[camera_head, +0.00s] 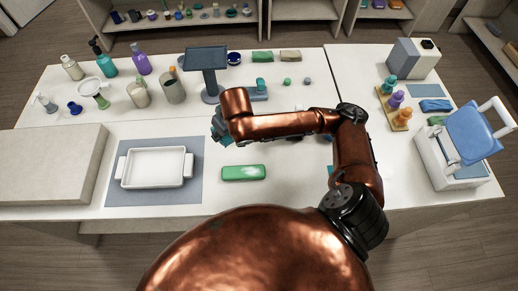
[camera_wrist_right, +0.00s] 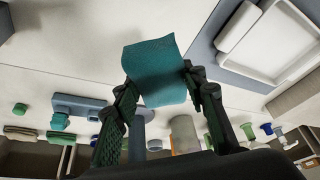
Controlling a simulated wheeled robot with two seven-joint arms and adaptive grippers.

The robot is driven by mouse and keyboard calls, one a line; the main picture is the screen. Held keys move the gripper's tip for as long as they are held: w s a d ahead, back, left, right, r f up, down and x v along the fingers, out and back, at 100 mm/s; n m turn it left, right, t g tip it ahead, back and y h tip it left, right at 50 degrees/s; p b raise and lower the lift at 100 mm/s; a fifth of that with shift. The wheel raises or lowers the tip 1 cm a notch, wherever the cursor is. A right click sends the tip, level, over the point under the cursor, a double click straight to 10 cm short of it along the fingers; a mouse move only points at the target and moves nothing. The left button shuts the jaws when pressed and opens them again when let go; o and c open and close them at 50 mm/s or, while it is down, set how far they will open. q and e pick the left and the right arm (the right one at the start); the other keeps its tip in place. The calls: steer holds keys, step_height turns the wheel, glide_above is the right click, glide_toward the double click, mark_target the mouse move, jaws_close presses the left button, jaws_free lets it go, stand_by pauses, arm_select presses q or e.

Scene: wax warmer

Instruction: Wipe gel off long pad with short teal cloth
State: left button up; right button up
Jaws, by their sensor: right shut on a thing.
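The long green pad (camera_head: 243,173) lies on the white table in front of my body, with a pale smear of gel on its top. My right gripper (camera_head: 220,128) is up and to the left of the pad in the head view, apart from it and partly hidden by my copper arm. In the right wrist view, my right gripper (camera_wrist_right: 162,88) is shut on the short teal cloth (camera_wrist_right: 155,65), which sticks out past the fingertips. The cloth seems clear of the table. The pad is not seen in the wrist view. My left gripper is not in view.
A white tray (camera_head: 154,167) on a grey mat (camera_head: 195,175) lies left of the pad. Bottles and cups (camera_head: 137,95) stand behind, near a grey stand (camera_head: 206,58). A blue-lidded warmer (camera_head: 472,130) is at the right. Teal bits show behind my arm. Table around the pad is clear.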

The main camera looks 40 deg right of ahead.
steer(key=shift+s+d+n+y+p, duration=0.35)
steer(key=shift+s+n+p, duration=0.2)
steer(key=shift+n+p, duration=0.15)
steer(key=s+d+f+n+g+y+p, duration=0.1)
steer(key=s+f+n+g+y+p, duration=0.1)
steer(key=s+n+p, duration=0.5)
steer(key=s+d+f+n+g+y+p, duration=0.1)
steer(key=s+d+n+g+y+p, duration=0.1)
steer(key=s+n+p, duration=0.35)
steer(key=shift+w+f+n+h+b, duration=0.1)
steer(key=shift+w+f+n+b, duration=0.25)
steer(key=shift+f, duration=0.6)
steer(key=shift+w+f+n+h+b, duration=0.1)
steer(key=shift+f+n+b, duration=0.1)
steer(key=shift+f+n, duration=0.55)
steer(key=shift+w+f+n+h+b, duration=0.15)
steer(key=shift+f+b, duration=0.1)
steer(key=shift+f, duration=0.9)
arm_select(q)
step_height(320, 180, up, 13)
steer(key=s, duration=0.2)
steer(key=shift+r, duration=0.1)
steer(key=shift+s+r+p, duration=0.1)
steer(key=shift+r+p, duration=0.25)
steer(key=shift+p, duration=0.1)
